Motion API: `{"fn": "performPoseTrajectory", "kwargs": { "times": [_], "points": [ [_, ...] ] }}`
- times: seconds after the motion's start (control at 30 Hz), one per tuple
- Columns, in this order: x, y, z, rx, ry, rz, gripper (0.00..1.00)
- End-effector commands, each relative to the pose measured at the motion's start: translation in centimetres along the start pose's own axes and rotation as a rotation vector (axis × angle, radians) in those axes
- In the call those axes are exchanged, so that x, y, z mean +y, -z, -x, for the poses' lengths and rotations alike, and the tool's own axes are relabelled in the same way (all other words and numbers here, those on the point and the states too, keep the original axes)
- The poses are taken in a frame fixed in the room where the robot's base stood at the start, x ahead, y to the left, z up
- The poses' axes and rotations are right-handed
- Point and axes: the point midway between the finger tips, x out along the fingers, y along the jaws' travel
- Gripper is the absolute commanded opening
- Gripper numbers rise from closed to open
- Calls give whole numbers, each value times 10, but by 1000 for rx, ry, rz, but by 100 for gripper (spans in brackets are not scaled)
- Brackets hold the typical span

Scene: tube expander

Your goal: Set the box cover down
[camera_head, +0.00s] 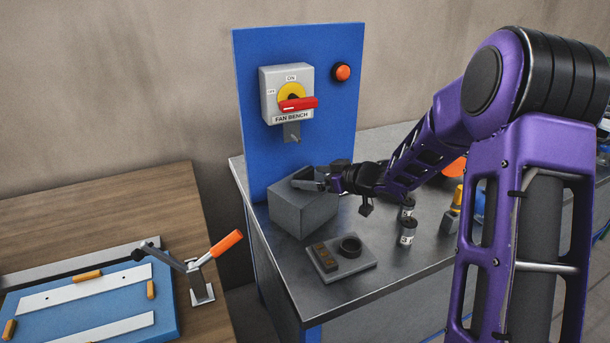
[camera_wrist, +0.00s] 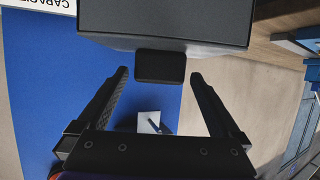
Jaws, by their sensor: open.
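The grey box cover (camera_head: 300,208) sits on the metal bench top, in front of the blue upright panel. In the wrist view the cover (camera_wrist: 165,20) fills the top of the picture, with a small black handle (camera_wrist: 160,64) on its near edge. My gripper (camera_head: 308,180) is at the cover's top in the head view. In the wrist view my gripper (camera_wrist: 159,76) is open, its fingers apart on either side of the handle with gaps visible. What lies under the cover is hidden.
The blue panel (camera_head: 340,120) carries a red-handled switch box (camera_head: 287,95) and an orange button (camera_head: 342,72). A wooden table with a clamp (camera_head: 200,280) is at left.

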Motion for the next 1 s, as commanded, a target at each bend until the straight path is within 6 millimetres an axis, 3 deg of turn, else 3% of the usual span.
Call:
{"fn": "performPoseTrajectory", "kwargs": {
  "times": [0.2,0.4,0.87,1.0],
  "points": [
    [1,2,50,0,-4,1,100],
    [1,1,78,0,-2,1,100],
    [0,0,86,-1,-1,1,100],
    [12,4,85,-15,-47,13,100]
  ]
}}
